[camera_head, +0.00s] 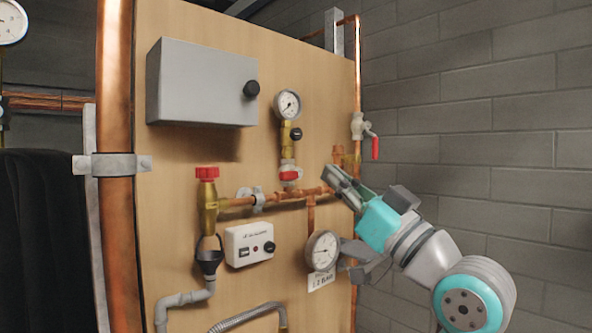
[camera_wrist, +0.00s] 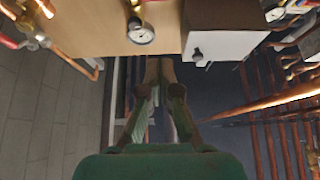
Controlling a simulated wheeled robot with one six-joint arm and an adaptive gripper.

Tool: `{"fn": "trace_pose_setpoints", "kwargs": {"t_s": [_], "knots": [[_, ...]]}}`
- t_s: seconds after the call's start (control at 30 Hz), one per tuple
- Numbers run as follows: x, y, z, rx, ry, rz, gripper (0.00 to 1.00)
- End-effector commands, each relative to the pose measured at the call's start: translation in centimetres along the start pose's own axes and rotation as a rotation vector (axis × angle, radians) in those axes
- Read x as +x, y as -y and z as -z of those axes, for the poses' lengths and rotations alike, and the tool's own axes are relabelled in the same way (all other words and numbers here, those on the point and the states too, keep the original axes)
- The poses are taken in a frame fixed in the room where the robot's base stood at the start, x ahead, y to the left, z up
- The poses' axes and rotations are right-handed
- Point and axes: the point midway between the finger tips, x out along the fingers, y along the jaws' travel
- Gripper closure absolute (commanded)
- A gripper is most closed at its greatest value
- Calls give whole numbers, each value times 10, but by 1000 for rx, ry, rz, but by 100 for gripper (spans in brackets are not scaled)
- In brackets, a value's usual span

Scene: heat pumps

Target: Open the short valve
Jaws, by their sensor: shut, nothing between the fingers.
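One with a short red handle (camera_head: 289,174) sits under the upper gauge on the wooden panel. The other, with a longer red lever hanging down (camera_head: 375,148), is on the copper pipe at the panel's right edge. I cannot tell for sure which is the short valve. My gripper (camera_head: 331,171) is in front of the panel's right part, between and below the two valves, apparently touching neither. In the wrist view my gripper (camera_wrist: 160,66) is shut and empty, with its tips together. A red lever (camera_wrist: 46,8) shows at top left there.
A red-knobbed brass valve (camera_head: 207,172), a grey box (camera_head: 203,82), the upper gauge (camera_head: 288,104), a lower gauge (camera_head: 323,251) and a white control box (camera_head: 249,243) are on the panel (camera_head: 180,160). Thick copper pipe (camera_head: 115,200) runs along its left. A block wall (camera_head: 480,120) stands right.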

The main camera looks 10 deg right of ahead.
Motion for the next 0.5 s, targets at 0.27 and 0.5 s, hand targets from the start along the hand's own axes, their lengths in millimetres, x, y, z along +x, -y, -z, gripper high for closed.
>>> {"fn": "trace_pose_setpoints", "kwargs": {"t_s": [0.27,0.5], "knots": [[0,0,0,1,0,0,100],[21,1,0,2,-1,2,100]]}}
